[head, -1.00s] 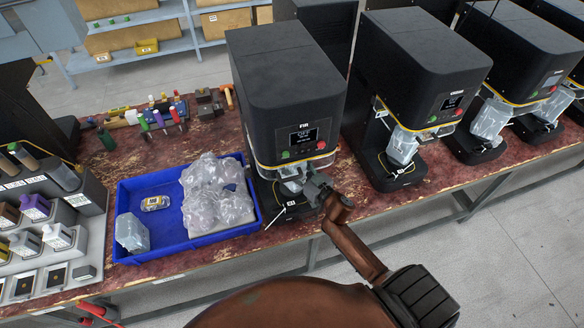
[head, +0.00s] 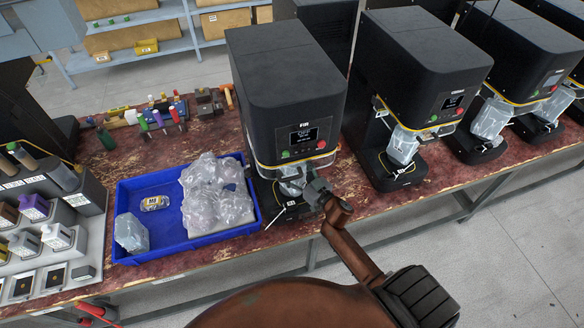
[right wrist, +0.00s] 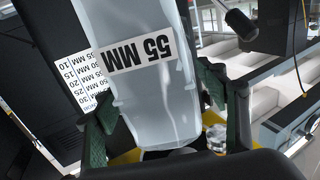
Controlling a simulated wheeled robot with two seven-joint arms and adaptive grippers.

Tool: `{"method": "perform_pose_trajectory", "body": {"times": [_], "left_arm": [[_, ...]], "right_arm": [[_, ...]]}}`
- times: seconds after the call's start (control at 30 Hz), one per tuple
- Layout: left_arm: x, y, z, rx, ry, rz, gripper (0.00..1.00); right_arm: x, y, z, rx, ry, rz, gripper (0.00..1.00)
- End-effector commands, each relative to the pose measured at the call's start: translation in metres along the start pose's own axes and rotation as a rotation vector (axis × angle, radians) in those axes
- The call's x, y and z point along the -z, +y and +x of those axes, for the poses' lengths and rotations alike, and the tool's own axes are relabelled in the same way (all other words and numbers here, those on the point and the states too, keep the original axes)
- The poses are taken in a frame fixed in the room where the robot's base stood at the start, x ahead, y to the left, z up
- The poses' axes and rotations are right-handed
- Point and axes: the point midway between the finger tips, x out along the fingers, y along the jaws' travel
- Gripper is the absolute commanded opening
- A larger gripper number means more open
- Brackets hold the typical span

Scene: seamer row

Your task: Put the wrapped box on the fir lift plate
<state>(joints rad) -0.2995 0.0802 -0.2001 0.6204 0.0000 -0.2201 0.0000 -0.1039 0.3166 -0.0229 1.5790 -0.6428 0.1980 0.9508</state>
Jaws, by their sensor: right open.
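A pale translucent wrapped box with a "55 MM" label (right wrist: 155,95) fills the middle of the right wrist view. In the head view it shows as a pale patch (head: 292,186) under the head of the black FIR machine (head: 285,85), partly hidden by my gripper. The FIR lift plate (head: 276,207) is mostly covered; the box appears to stand on it, but its contact is hidden. My right gripper (head: 317,190) is at the front of the machine. In the right wrist view its open fingers (right wrist: 165,115) lie on either side of the box. My left gripper is not in view.
A blue tray (head: 192,244) to the left holds bubble wrap (head: 217,195), a small labelled packet (head: 155,203) and another wrapped block (head: 131,233). Similar black machines (head: 415,65) stand in a row to the right. Tools (head: 160,118) lie behind the tray.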

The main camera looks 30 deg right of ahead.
Motion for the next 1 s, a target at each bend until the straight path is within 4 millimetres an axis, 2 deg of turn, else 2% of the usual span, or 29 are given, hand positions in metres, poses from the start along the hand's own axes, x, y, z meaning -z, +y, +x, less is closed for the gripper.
{"method": "perform_pose_trajectory", "body": {"times": [0.17, 0.27, 0.5, 0.7, 0.83, 1.0], "left_arm": [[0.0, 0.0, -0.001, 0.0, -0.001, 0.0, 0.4], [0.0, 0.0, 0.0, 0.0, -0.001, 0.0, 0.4], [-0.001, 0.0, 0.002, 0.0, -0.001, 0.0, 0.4], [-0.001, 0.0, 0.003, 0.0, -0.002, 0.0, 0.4], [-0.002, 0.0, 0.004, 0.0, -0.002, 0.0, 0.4], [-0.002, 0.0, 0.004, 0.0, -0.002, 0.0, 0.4]], "right_arm": [[0.001, 0.0, -0.007, 0.0, -0.001, 0.0, 0.66], [0.001, 0.0, -0.023, -0.001, -0.002, -0.001, 0.66], [0.0, 0.001, -0.074, -0.002, -0.003, 0.0, 0.66], [0.0, 0.001, -0.107, -0.001, -0.002, 0.0, 0.66], [0.001, 0.0, -0.117, -0.001, 0.0, 0.0, 0.66], [0.002, 0.0, -0.12, 0.0, 0.001, 0.0, 0.66]]}}
